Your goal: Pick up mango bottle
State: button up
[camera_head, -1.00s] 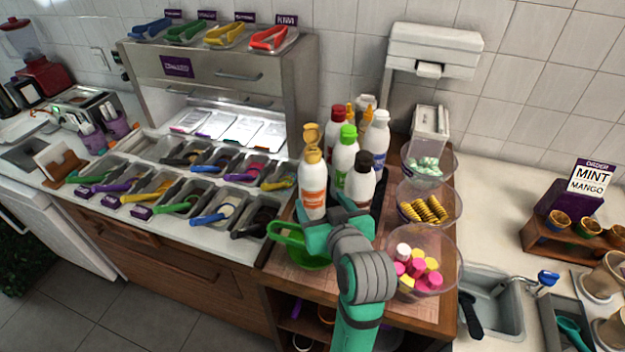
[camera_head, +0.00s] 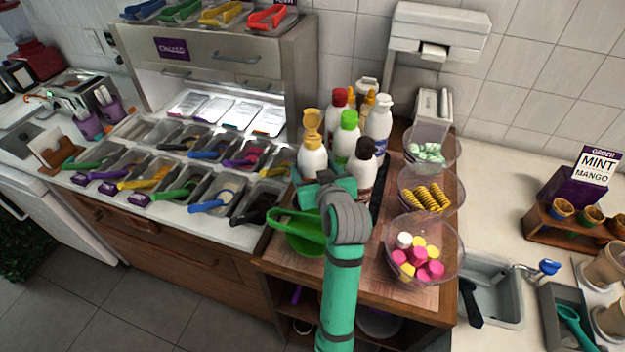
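The likely mango bottle is the white bottle (camera_head: 312,161) with a yellow-orange cap, standing upright at the front left of the bottle group. Its orange label showed earlier; my gripper and wrist now cover its lower part. My gripper (camera_head: 318,187) is at the lower body of this bottle, with a teal piece showing at the bottle's left side. I cannot tell whether the fingers touch it or are closed on it.
Bottles with red, green (camera_head: 347,138) and dark (camera_head: 362,168) caps stand close behind and to the right. Clear bowls with pink and yellow sweets (camera_head: 452,268), yellow cookies and mint pieces line the right.

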aim_at(312, 137)
jog(key=shift+x, duration=0.75)
jog(key=shift+c, duration=0.6)
jog(key=c, duration=0.7)
notch_tip(312, 137, up, 9)
jog(key=shift+r, duration=0.1)
jog(key=shift+o, duration=1.1)
jog(key=shift+r, duration=0.45)
jog(key=shift+c, duration=1.1)
jog(key=shift+r, duration=0.15)
